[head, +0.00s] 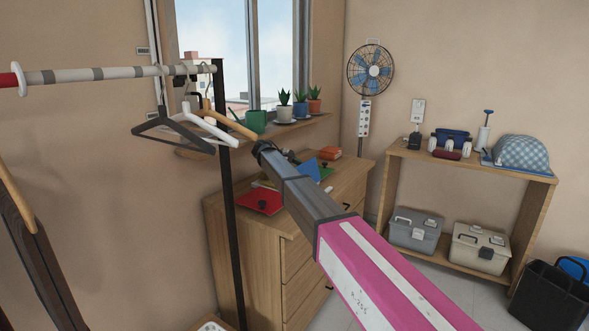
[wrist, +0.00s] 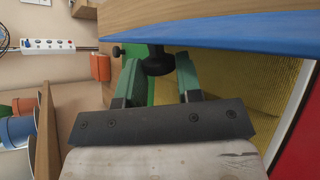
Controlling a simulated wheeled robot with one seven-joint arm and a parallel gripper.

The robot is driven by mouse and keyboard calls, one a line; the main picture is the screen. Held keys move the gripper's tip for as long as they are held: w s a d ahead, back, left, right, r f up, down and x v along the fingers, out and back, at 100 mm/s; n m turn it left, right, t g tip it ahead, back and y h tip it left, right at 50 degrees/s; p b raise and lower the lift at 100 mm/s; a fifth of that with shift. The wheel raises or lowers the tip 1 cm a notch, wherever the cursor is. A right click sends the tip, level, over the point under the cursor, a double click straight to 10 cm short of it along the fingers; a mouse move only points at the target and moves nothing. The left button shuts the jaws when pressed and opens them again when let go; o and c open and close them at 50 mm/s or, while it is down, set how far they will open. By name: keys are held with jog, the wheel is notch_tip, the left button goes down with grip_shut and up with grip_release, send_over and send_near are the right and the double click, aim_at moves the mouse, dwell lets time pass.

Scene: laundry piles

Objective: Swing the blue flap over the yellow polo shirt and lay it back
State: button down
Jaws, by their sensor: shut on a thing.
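The blue flap (wrist: 225,33) crosses the top of the wrist view as a long band. In the head view the flap (head: 309,171) stands tilted up above the dresser top, partly behind my arm. My gripper (wrist: 157,64) has its two green fingers on either side of a black knob (wrist: 158,61) at the flap's edge and is shut on it. The yellow polo shirt (wrist: 232,78) shows as ribbed yellow cloth below the flap, partly behind a finger. In the head view my arm hides the shirt and most of the gripper.
A red flap (head: 260,202) with a black knob lies on the dresser (head: 226,213). A green panel shows beside it (head: 325,172). A clothes rack post (head: 227,200) stands close left of my arm. Potted plants (head: 300,106) line the sill behind. A fan (head: 370,70) stands beyond.

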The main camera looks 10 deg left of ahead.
jog(key=c, duration=0.8)
grip_release()
jog(key=s+a+r, duration=0.2)
jog(key=s+r, duration=0.1)
jog(key=s+a+r, duration=0.2)
jog(key=s+r, duration=0.1)
jog(key=r, duration=0.1)
jog(key=s+a+r, duration=0.2)
jog(key=s+r, duration=0.1)
jog(key=r, duration=0.1)
jog(key=shift+s+a, duration=0.25)
jog(key=shift+s, duration=0.15)
jog(key=shift+c, duration=0.2)
